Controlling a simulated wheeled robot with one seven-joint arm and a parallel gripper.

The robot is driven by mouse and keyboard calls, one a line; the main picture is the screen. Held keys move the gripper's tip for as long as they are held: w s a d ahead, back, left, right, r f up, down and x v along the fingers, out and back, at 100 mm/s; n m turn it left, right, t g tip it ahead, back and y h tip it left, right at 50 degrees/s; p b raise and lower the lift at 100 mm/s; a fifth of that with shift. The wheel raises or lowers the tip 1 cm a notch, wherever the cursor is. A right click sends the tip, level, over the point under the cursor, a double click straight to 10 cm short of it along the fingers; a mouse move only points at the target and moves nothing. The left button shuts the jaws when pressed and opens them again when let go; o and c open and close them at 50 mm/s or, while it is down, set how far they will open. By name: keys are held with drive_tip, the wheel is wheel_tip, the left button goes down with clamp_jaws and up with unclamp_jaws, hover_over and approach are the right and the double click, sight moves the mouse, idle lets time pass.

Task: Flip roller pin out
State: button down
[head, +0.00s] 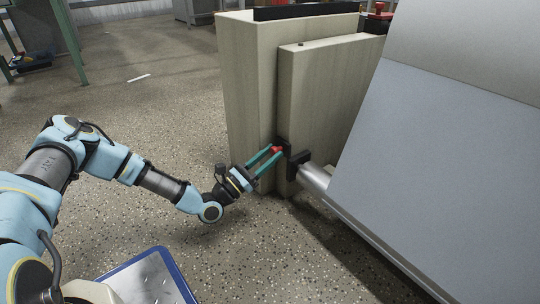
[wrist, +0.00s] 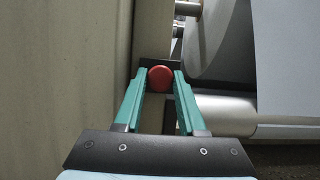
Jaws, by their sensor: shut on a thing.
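The roller pin shows as a red round knob (wrist: 160,78) in the wrist view, between the tips of my gripper (wrist: 160,88). In the head view the red knob (head: 277,150) sits at a black bracket (head: 298,160) on the machine's side, beside the end of a silver roller (head: 315,178). My gripper (head: 272,157) reaches it from the lower left with its teal fingers shut on the knob. The roller end also shows right of the fingers in the wrist view (wrist: 225,115). The rest of the pin is hidden behind the knob and bracket.
A beige machine housing (head: 248,85) stands directly left of and behind the bracket. A large grey paper sheet or roll (head: 440,150) fills the right side. A red button (head: 379,8) is on top at the back. The speckled floor (head: 160,100) at the left is mostly clear.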

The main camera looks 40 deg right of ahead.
sight(272, 149)
idle(0.6)
drive_tip(key=a+p, duration=0.2)
drive_tip(key=p, duration=0.1)
drive_tip(key=shift+w+a+r, duration=0.15)
drive_tip(key=shift+a, duration=0.5)
drive_tip(key=shift+a+f, duration=0.1)
drive_tip(key=shift+f, duration=0.15)
drive_tip(key=c, duration=0.5)
unclamp_jaws()
drive_tip(key=p+v, duration=0.4)
drive_tip(key=v, duration=0.6)
drive_tip(key=shift+a+f, duration=0.1)
drive_tip(key=shift+a, duration=0.25)
